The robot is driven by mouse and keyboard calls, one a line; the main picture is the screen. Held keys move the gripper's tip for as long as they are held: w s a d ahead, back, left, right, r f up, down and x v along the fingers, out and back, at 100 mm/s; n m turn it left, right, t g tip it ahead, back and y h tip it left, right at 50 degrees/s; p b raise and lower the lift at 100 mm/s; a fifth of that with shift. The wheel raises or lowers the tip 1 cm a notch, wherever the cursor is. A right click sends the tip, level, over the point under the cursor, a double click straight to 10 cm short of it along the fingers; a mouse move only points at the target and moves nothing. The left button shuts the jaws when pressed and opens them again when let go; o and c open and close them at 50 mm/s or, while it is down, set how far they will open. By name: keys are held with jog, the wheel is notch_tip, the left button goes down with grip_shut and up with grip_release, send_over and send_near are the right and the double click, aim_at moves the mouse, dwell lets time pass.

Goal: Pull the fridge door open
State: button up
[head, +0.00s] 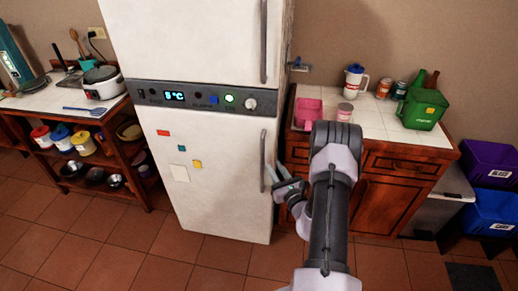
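The white fridge (202,110) stands upright in the middle of the head view, with a dark control band showing "5 °C" between its two doors. Both the upper door (185,40) and the lower door (215,210) look closed. A grey vertical upper handle (264,42) and lower handle (263,150) run along their right edges. My gripper (275,166) is beside the lower handle, just to its right in the picture. Its two fingers are apart, and nothing shows between them. I cannot tell whether a finger touches the handle. My arm hides part of the right cabinet.
A counter (365,120) with a pink container, jars and a green bin (424,108) stands right of the fridge. A wooden shelf unit (95,160) with a rice cooker (102,82) stands left. Purple and blue bins are at far right. The tiled floor (130,255) in front is clear.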

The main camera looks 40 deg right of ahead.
aim_at(263, 151)
jog(key=b+x, duration=0.1)
jog(key=x, duration=1)
jog(key=shift+w, duration=0.15)
grip_shut()
jog(key=shift+a+f, duration=0.1)
dwell(0.8)
